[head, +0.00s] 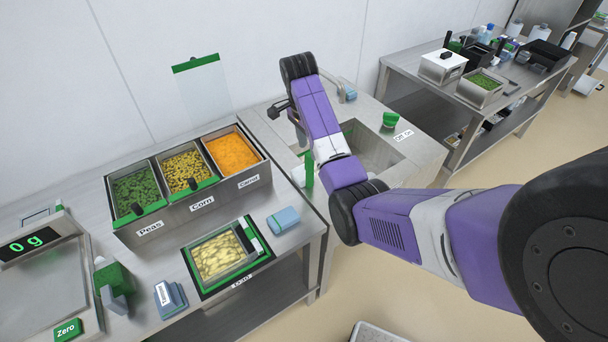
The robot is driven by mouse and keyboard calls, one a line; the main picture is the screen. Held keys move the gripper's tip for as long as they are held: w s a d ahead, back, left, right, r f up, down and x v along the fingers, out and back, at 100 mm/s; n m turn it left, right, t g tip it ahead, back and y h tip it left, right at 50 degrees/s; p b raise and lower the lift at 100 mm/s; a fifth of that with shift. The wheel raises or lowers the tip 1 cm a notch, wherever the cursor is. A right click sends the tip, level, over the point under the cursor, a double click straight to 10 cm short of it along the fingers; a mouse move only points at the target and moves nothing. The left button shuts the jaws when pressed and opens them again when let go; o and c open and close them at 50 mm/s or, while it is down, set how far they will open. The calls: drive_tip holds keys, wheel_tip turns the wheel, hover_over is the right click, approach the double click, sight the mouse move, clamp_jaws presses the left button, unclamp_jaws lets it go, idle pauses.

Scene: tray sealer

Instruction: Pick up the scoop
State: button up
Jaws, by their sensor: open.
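My gripper (280,109) shows only as a small dark shape beside the far end of my purple arm, above the back edge of the sink counter. It is open and appears empty. It is apart from the bins, up and to the right of them. My forearm hides part of it.
The carrot bin (232,152) adjoins the corn. A filled tray (218,257) sits in a green-edged frame in front. A scale (40,285), a green-topped item (113,283) and blue blocks (284,221) lie nearby. A sink (372,150) is right, below my forearm.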

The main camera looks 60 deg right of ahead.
sight(310, 162)
drive_tip(key=shift+s+d+f+p, duration=0.15)
drive_tip(key=shift+f+p, duration=0.1)
drive_tip(key=shift+f, duration=1)
drive_tip(key=shift+w+d+f+p, duration=0.1)
drive_tip(key=shift+d+f+p, duration=0.1)
drive_tip(key=shift+f, duration=1.1)
drive_tip(key=shift+s+d+f+p, duration=0.15)
drive_tip(key=shift+f+p, duration=0.1)
drive_tip(key=shift+f, duration=1)
drive_tip(key=shift+w, duration=0.1)
clamp_jaws()
